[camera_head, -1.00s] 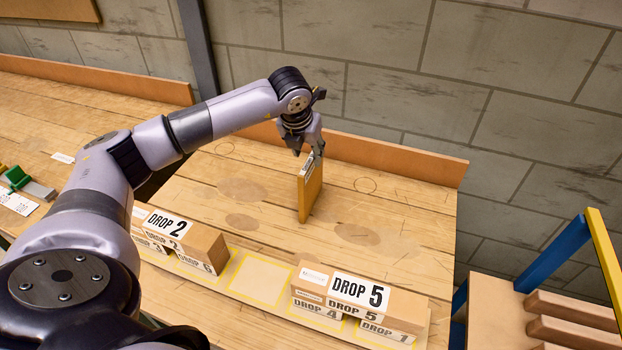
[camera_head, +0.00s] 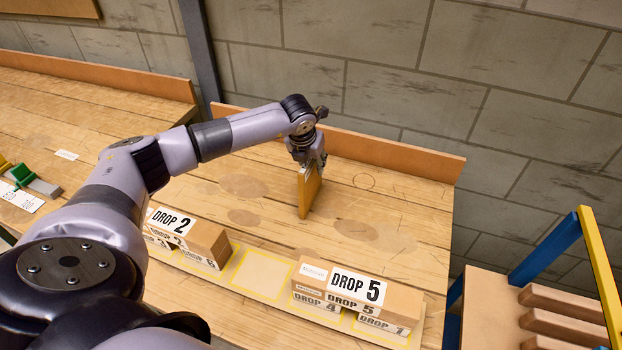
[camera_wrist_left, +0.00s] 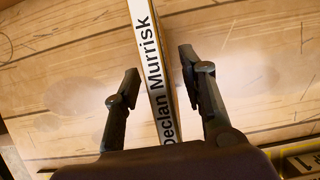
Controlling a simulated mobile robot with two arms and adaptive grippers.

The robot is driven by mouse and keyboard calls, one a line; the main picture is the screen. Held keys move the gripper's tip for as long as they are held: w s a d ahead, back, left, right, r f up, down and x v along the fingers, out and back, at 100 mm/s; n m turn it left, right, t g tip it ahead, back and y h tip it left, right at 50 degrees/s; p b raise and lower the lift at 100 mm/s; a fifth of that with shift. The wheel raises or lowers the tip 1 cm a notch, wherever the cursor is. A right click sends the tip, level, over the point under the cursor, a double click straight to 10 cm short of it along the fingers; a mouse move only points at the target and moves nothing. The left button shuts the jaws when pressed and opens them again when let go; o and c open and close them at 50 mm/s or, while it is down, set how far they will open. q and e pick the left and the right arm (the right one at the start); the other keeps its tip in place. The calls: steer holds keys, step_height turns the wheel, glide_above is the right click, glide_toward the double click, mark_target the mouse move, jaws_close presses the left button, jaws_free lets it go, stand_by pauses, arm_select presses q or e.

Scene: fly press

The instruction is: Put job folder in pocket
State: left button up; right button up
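The job folder (camera_head: 309,194) is a thin orange-brown slab standing upright on the wooden bench. Its white spine reads "Declan Murrisk" in the left wrist view (camera_wrist_left: 149,60). My left gripper (camera_head: 314,165) is at the folder's top edge. In the left wrist view its two dark fingers (camera_wrist_left: 158,65) are apart, one on each side of the spine, with a visible gap on both sides. My right gripper is out of view. I cannot pick out a pocket for certain in these views.
Cardboard boxes marked DROP 2 (camera_head: 187,234) and DROP 5 (camera_head: 352,290) stand along the bench's front. An empty yellow-outlined patch (camera_head: 258,274) lies between them. A rack with wooden bars (camera_head: 565,330) and a blue-yellow frame stands right. A low orange board (camera_head: 395,160) edges the back.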

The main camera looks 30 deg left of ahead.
arm_select(q)
steer(key=shift+f+b, duration=0.25)
steer(key=shift+b, duration=0.15)
steer(key=shift+c, duration=0.5)
jaws_close()
stand_by(0.7)
